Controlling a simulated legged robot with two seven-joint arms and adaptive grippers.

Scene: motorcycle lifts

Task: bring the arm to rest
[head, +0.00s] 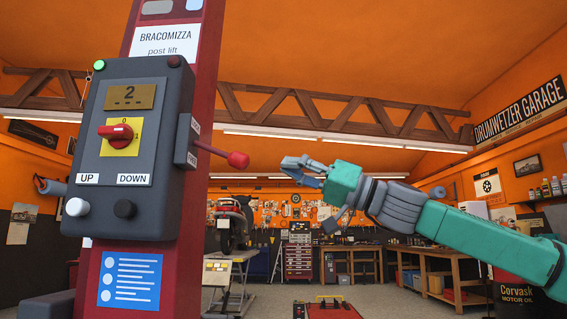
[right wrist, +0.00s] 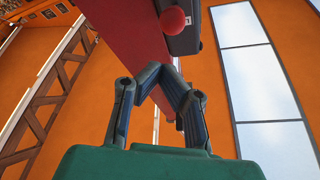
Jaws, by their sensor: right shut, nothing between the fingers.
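My right arm (head: 470,232), green and grey, reaches in from the right in the head view. Its gripper (head: 287,164) points left and is shut and empty. In the right wrist view the two dark fingers (right wrist: 158,72) lean together at their tips. A lever with a red knob (head: 238,160) sticks out of the lift's control box (head: 175,115). The gripper is to the right of the knob in the head view, apart from it. The knob also shows beyond the fingers in the right wrist view (right wrist: 174,20). My left gripper is not in view.
The box is on a dark red lift post (head: 203,75) at left and carries a red rotary switch (head: 116,132), a white button (head: 77,207) and a black button (head: 125,209). Behind are a motorcycle (head: 232,222) on a lift, a red tool cabinet (head: 299,262) and workbenches (head: 440,260).

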